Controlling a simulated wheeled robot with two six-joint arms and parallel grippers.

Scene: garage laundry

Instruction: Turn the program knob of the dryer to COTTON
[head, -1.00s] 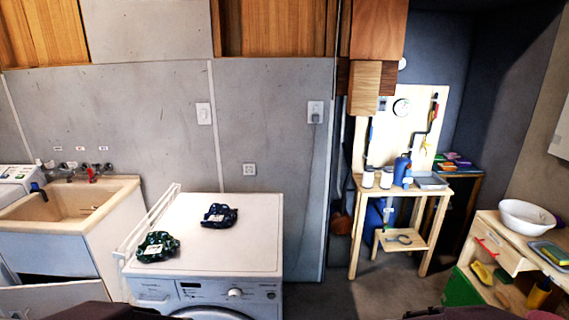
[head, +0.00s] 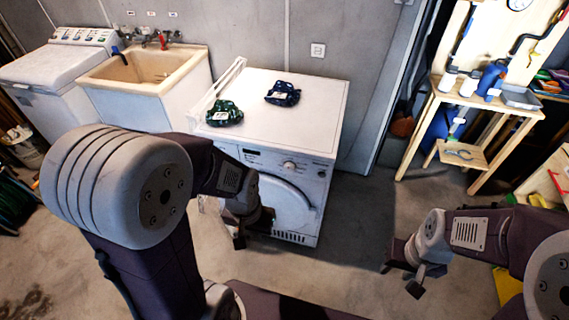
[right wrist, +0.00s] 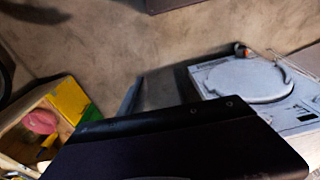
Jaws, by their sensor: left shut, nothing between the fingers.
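The white dryer (head: 310,120) stands in the middle of the head view. Its round program knob (head: 289,165) is on the front panel, right of a small dark display. The panel's print is too small to read, so I cannot tell the knob's setting. My left gripper (head: 252,228) is shut and empty, in front of the dryer's lower front and below the knob, apart from it. My right gripper (head: 405,272) hangs over the floor to the right of the dryer; its jaw opening is unclear. The right wrist view shows the dryer front (right wrist: 250,80) sideways.
A green patterned cloth (head: 224,113) and a dark blue one (head: 283,93) lie on the dryer top. A sink (head: 150,95) and a washer (head: 60,65) stand at left. A wooden workbench (head: 490,105) is at right. Floor right of the dryer is clear.

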